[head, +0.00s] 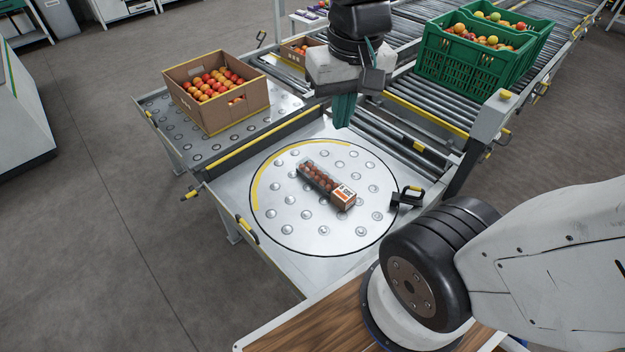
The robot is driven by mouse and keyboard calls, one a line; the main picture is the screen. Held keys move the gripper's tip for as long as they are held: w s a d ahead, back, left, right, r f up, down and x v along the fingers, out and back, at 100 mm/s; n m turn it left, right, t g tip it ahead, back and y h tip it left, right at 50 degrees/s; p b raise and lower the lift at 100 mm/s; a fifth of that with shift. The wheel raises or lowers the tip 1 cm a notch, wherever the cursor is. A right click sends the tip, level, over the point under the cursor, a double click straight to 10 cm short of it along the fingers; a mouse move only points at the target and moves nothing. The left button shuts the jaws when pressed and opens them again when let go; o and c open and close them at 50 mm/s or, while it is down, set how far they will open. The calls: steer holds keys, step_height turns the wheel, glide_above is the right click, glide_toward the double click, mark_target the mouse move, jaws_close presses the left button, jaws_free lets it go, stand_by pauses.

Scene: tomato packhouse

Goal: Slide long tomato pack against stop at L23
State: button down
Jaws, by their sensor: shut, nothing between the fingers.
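The long tomato pack (318,178), a clear tray of red tomatoes with an orange and white label at its near right end, lies flat and diagonal on the round ball-studded plate (290,221). My gripper (343,124) points down with its greenish fingers together and empty. In the picture it is above and right of the pack's far end, apart from it; its height is hard to judge. A black block with a yellow-marked handle (407,197) sits at the plate's right edge, apart from the pack. I cannot read any L23 mark, nor tell which part is that stop.
A cardboard box of tomatoes (203,107) stands on the ball table at the left. Green crates of tomatoes (456,65) stand on the roller conveyor at the back right. Raised yellow-marked rails border the plate's table. The plate around the pack is clear.

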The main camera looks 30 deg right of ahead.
mark_target(325, 182)
steer(key=w+d+f+m, duration=0.2)
steer(key=w+f+m, duration=0.2)
steer(key=w+f, duration=0.6)
steer(key=w+d+f+m, duration=0.2)
steer(key=w+f+m, duration=0.2)
steer(key=w+f, duration=0.55)
steer(key=w+d+f+m, duration=0.1)
steer(key=f+m, duration=0.1)
steer(key=f, duration=0.8)
steer(key=w+d+f+m, duration=0.1)
steer(key=w+f, duration=0.1)
steer(key=f, duration=0.8)
steer(key=w+d+f+m+g, duration=0.1)
steer(key=f+m, duration=0.1)
steer(key=f, duration=0.8)
steer(key=shift+w+d+m, duration=0.1)
steer(key=shift+w+m, duration=0.05)
steer(key=shift+m, duration=0.15)
steer(key=d, duration=0.2)
steer(key=shift+w+d+r, duration=0.25)
steer(key=shift+w+d, duration=0.05)
steer(key=shift+d, duration=0.1)
steer(key=shift+w+d, duration=0.15)
steer(key=shift+d, duration=0.45)
